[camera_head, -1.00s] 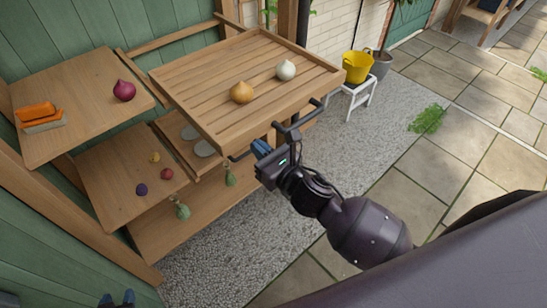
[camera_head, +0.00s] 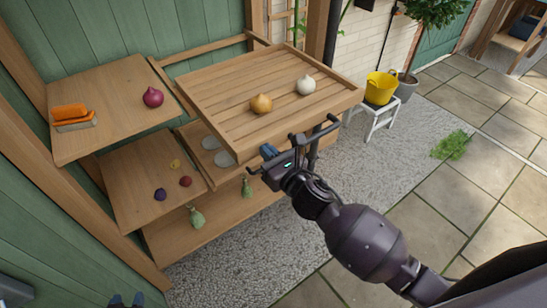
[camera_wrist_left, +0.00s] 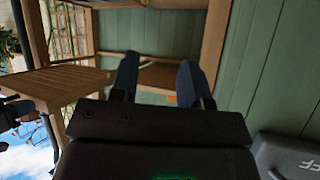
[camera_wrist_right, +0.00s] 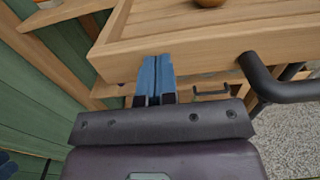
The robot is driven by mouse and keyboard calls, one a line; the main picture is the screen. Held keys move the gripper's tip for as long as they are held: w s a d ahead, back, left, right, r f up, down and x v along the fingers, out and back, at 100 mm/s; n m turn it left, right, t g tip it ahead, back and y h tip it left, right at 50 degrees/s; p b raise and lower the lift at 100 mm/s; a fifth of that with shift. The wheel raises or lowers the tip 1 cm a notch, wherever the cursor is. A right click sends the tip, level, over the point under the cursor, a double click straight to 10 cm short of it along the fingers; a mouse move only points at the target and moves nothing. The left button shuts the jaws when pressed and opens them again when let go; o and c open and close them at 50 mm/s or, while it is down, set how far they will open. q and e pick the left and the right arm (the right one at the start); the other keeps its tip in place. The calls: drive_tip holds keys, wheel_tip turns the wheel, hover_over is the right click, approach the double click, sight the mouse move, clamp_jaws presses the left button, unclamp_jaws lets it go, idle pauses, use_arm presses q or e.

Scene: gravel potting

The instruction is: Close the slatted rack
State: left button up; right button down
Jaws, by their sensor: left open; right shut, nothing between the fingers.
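The slatted rack (camera_head: 220,88) is a wooden tray that sticks out from the shelving. A yellow-brown onion (camera_head: 261,103) and a white bulb (camera_head: 306,85) sit on its slats. A dark bar handle (camera_head: 318,134) runs along its front and also shows in the right wrist view (camera_wrist_right: 290,91). My right gripper (camera_head: 267,152) is shut and empty at the rack's front, left of the handle. In the right wrist view its blue fingertips (camera_wrist_right: 156,66) overlap the front board; I cannot tell if they touch. My left gripper (camera_wrist_left: 158,75) is open and empty, low at the left in the head view (camera_head: 126,299).
The left upper shelf (camera_head: 100,120) holds a red onion (camera_head: 153,97) and an orange-topped block (camera_head: 72,117). A lower shelf (camera_head: 130,195) holds small bulbs. A yellow bucket (camera_head: 381,87) stands on a white stool (camera_head: 372,118) at right. Gravel (camera_head: 260,250) lies clear in front.

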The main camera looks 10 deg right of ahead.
drive_tip(key=b, duration=0.4)
approach(217, 99)
drive_tip(key=b+x, duration=0.1)
drive_tip(key=x, duration=0.2)
drive_tip(key=b+x, duration=0.1)
drive_tip(key=x, duration=0.1)
drive_tip(key=b+x, duration=0.1)
drive_tip(key=x, duration=0.2)
drive_tip(key=shift+w+a+f+b, duration=0.2)
drive_tip(key=shift+w+f+b, duration=0.05)
drive_tip(key=shift+b, duration=0.05)
drive_tip(key=shift+w+a+r, duration=0.1)
drive_tip(key=shift+w+a, duration=0.15)
drive_tip(key=shift+w, duration=0.4)
drive_tip(key=shift+w+r+b, duration=0.1)
drive_tip(key=shift+r+b, duration=0.25)
drive_tip(key=shift+r, duration=0.05)
